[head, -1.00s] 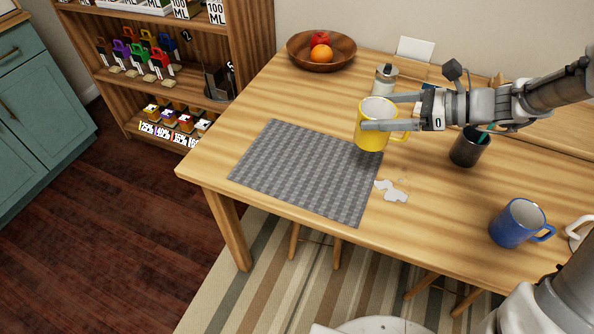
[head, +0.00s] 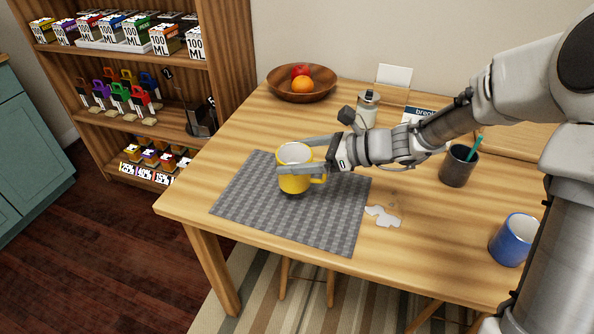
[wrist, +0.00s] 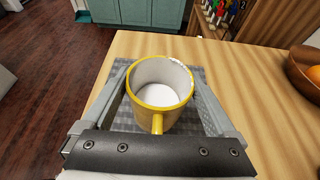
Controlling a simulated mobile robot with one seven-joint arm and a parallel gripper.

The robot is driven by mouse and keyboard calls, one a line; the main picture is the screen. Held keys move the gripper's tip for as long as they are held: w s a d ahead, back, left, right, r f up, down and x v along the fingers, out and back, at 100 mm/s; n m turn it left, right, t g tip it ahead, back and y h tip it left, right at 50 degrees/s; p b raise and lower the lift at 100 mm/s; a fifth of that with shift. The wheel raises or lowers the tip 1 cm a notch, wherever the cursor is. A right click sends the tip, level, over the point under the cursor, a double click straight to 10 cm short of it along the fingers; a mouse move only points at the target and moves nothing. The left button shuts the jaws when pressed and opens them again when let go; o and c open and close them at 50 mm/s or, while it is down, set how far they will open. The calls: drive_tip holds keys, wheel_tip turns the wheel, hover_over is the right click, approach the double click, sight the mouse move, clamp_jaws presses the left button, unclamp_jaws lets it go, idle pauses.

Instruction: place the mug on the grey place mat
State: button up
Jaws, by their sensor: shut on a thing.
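A yellow mug (head: 293,180) with a white inside is upright over the grey place mat (head: 250,213). My gripper (head: 294,157) is shut on the mug, one finger on each side, with the handle towards my wrist. In the wrist view the mug (wrist: 161,110) sits between both fingers of my gripper (wrist: 163,95), and the mat (wrist: 204,76) shows around it. I cannot tell whether the mug's base touches the mat.
A wooden bowl (head: 277,87) with fruit stands at the back left. A lidded jar (head: 367,110), a dark cup (head: 457,166) and a blue mug (head: 511,241) are to the right. A white patch (head: 383,216) lies beside the mat. The mat's front and left parts are clear.

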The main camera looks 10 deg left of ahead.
drive_tip(key=shift+f+b, duration=0.65)
drive_tip(key=shift+f, duration=1.1)
drive_tip(key=shift+f, duration=0.1)
drive_tip(key=o, duration=1.5)
drive_tip(key=shift+c, duration=0.2)
